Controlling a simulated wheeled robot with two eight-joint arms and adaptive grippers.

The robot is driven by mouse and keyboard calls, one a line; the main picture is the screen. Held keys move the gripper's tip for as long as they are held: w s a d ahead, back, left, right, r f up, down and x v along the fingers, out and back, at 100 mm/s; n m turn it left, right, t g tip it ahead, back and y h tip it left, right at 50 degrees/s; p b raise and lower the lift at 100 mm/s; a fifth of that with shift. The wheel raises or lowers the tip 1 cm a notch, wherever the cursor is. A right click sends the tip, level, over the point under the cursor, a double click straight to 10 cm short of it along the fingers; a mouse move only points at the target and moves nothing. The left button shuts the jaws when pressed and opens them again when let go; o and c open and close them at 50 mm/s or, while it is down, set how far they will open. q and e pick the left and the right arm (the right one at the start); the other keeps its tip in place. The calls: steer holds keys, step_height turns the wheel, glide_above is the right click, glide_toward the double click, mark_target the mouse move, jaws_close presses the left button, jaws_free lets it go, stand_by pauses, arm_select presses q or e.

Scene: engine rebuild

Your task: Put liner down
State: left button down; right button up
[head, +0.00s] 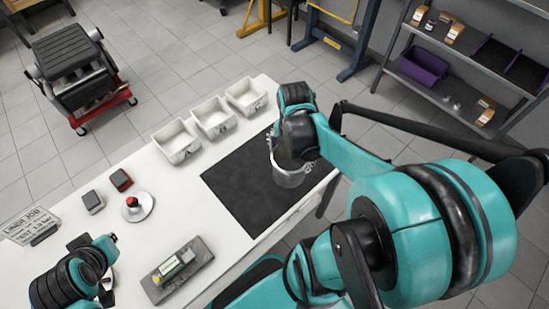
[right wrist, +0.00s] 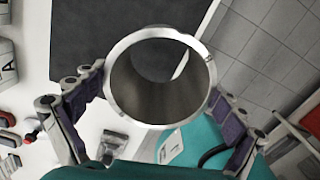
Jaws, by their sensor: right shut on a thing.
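The liner (head: 291,174) is a shiny metal open-ended cylinder over the right part of the black mat (head: 240,190) on the white bench. In the right wrist view I look into the bore of the liner (right wrist: 160,117), and the mat (right wrist: 85,40) lies beyond it. My right gripper (head: 292,158) is shut on the liner, with one finger on each side of its wall. I cannot tell whether the liner's lower end touches the mat. My left gripper (head: 106,283) is at the lower left, away from the liner; its fingers are mostly hidden.
Three white bins (head: 213,117) line the bench's far edge. The mat's left part is clear.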

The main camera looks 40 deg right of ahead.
steer(key=w+d+f+b, duration=0.1)
steer(key=w+f+b, duration=0.3)
steer(key=w+f, duration=0.5)
steer(key=shift+w+d+f+b, duration=0.15)
steer(key=shift+w+f+b, duration=0.05)
steer(key=shift+f+b, duration=0.15)
steer(key=shift+f, duration=0.25)
steer(key=o, duration=1.1)
steer(key=shift+o, duration=0.2)
steer(key=shift+r, duration=0.1)
